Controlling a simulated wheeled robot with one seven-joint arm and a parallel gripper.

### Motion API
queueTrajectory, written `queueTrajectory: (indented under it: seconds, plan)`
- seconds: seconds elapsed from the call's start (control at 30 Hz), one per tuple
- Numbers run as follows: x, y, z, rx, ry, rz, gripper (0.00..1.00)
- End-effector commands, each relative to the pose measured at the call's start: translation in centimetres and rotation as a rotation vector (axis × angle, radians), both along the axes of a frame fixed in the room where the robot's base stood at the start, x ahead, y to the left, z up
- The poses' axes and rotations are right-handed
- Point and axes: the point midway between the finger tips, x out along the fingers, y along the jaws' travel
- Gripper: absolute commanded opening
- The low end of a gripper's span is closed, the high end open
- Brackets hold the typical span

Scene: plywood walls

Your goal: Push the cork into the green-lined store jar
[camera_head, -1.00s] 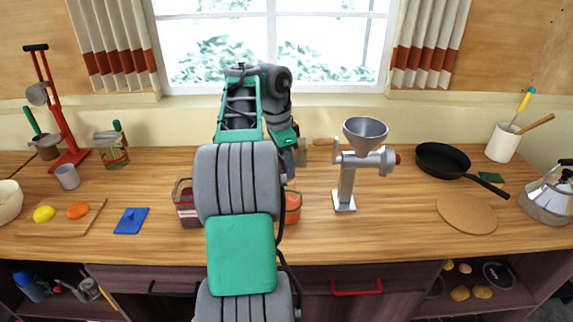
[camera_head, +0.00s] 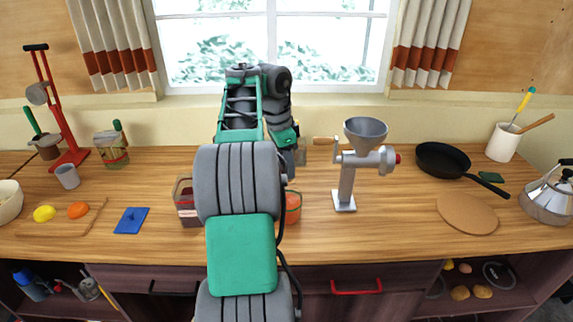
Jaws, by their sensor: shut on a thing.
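My arm runs up the middle of the view and hides most of the counter behind it. Only the green and dark wrist end of my gripper (camera_head: 283,138) shows past the arm; the fingertips are hidden. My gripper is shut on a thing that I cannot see. I cannot make out the cork. A small greyish, glassy object (camera_head: 300,153) shows just right of the wrist, partly covered; I cannot tell whether it is the green-lined store jar.
A grey metal grinder (camera_head: 346,180) with a wooden crank handle stands close right of my arm. An orange jar (camera_head: 293,208) and a dark red container (camera_head: 186,205) flank the arm, partly hidden. A black pan (camera_head: 440,160) lies right. The counter between grinder and round board (camera_head: 467,214) is clear.

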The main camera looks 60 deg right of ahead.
Motion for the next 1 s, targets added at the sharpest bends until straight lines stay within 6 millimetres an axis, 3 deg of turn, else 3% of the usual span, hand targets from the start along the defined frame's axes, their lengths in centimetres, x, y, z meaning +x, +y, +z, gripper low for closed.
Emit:
queueTrajectory:
  seconds: [1.0]
  plan:
    - [0.0,0.0,-1.2,0.0,0.0,-0.001,0.0]
